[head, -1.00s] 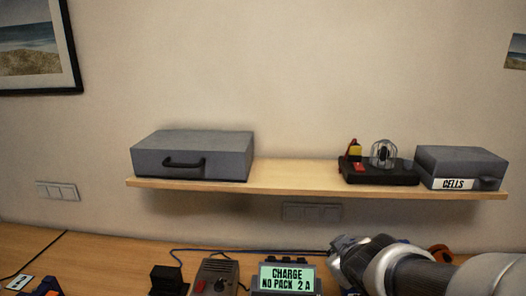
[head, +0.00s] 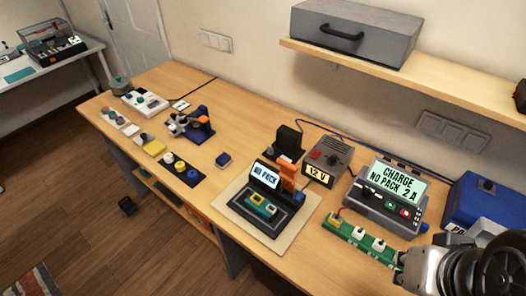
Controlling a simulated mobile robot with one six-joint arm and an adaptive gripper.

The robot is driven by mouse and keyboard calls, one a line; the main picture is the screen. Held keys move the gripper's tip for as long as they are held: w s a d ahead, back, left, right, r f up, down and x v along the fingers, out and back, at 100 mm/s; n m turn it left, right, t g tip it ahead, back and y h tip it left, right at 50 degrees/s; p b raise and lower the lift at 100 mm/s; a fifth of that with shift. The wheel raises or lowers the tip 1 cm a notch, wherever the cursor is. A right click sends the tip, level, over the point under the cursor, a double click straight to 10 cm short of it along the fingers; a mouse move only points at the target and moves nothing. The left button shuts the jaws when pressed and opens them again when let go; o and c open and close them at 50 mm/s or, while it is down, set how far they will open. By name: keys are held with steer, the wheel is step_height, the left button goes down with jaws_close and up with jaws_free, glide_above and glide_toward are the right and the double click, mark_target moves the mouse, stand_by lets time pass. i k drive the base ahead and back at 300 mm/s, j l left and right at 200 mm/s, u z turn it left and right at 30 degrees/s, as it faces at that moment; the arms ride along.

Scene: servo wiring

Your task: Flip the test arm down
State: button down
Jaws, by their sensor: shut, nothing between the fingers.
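The tester (head: 258,218) is a dark unit on a pale mat with a small tilted screen (head: 265,175) reading NO PACK. An orange upright piece (head: 288,178) stands at the right of that screen; it looks like the test arm, raised. A teal and yellow piece (head: 261,206) lies on the tester's dark bed. My gripper (head: 408,262) is at the lower right, beside the green strip and in front of the charger, apart from the tester. It is shut and empty; its fingertips are hard to make out.
A blue case (head: 488,207) is at the right. A shelf (head: 420,73) overhangs the back.

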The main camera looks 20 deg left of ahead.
mark_target(288, 170)
steer(key=u, duration=0.95)
steer(key=i+j+z, duration=0.1)
steer(key=j, duration=0.2)
steer(key=i+j+z, duration=0.2)
steer(key=i+j, duration=0.15)
steer(key=j, duration=0.3)
steer(key=i+j+z, duration=0.1)
steer(key=j, duration=0.25)
steer(key=i+j+z, duration=0.1)
steer(key=j, duration=0.25)
